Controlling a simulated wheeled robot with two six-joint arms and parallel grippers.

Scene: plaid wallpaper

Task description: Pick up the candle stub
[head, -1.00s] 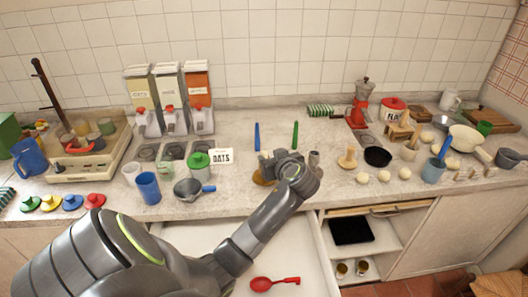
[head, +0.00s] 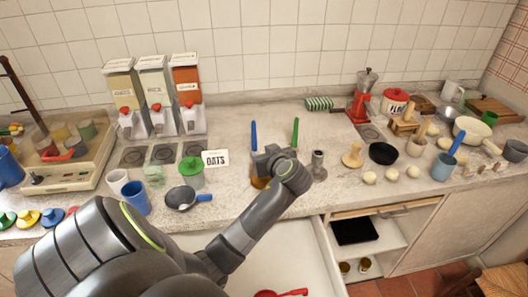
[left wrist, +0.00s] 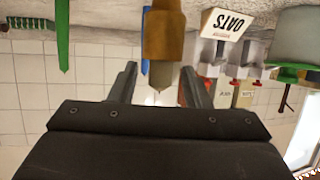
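The candle stub appears to be the amber-brown, stubby piece (head: 259,183) on the counter, mostly hidden behind my left gripper (head: 272,157) in the head view. My left gripper (left wrist: 159,72) is open there, with one finger to each side of the tip. I cannot tell how far the tip reaches between the fingers, and no contact shows. My right gripper is not in view.
A blue stick (head: 253,135) and a green stick (head: 295,132) are behind the gripper. A grey metal piece (head: 318,166) stands close on the right. The OATS card (head: 215,159), a small pan (head: 181,196) and a green-lidded jar (head: 190,174) are left. An open drawer is below.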

